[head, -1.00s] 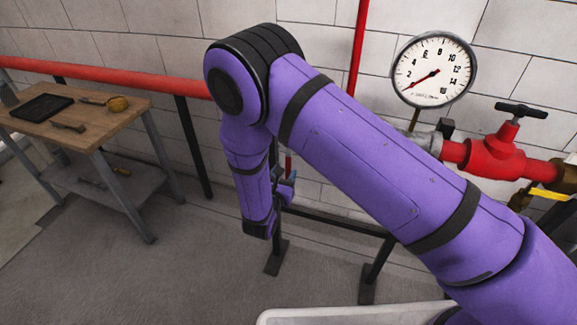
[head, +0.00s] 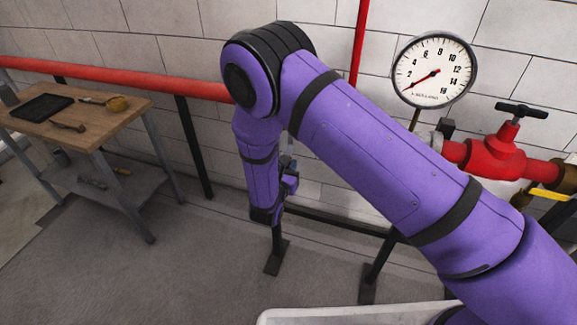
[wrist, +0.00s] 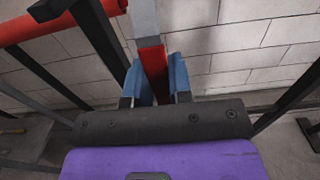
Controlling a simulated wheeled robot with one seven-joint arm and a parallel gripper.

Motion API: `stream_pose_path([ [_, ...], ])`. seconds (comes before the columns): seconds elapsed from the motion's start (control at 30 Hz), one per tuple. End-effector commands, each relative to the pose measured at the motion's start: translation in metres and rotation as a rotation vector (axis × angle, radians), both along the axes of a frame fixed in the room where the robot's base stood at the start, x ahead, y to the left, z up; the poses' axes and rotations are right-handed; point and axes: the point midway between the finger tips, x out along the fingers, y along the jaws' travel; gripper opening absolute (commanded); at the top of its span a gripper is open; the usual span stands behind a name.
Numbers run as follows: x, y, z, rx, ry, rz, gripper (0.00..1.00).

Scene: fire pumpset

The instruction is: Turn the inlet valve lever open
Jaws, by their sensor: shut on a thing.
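The valve lever (wrist: 151,56) shows in the wrist view as a red bar joined to a grey metal part above it. My gripper (wrist: 158,76) has its two blue fingers on either side of the red bar and is shut on it. The lever's lower end is hidden behind the dark wrist edge. In the head view my gripper (head: 289,178) is low near the wall, left of the big gauge, and my purple arm hides most of the valve there.
A red pipe (head: 120,77) runs along the block wall, with dark posts below it. A workbench (head: 95,125) with tools stands at the left. A pressure gauge (head: 435,71) and a red valve with a black handwheel (head: 497,150) are at the right. The floor between bench and arm is clear.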

Motion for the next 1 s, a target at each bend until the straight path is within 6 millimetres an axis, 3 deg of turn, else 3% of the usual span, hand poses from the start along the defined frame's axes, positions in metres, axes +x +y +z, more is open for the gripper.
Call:
stream_pose_path([
  [0.43, -0.005, -0.011, 0.0, -0.119, 0.044, 0.002, 0.0],
  [1.0, -0.021, -0.055, 0.019, -0.604, 0.221, 0.002, 0.0],
])
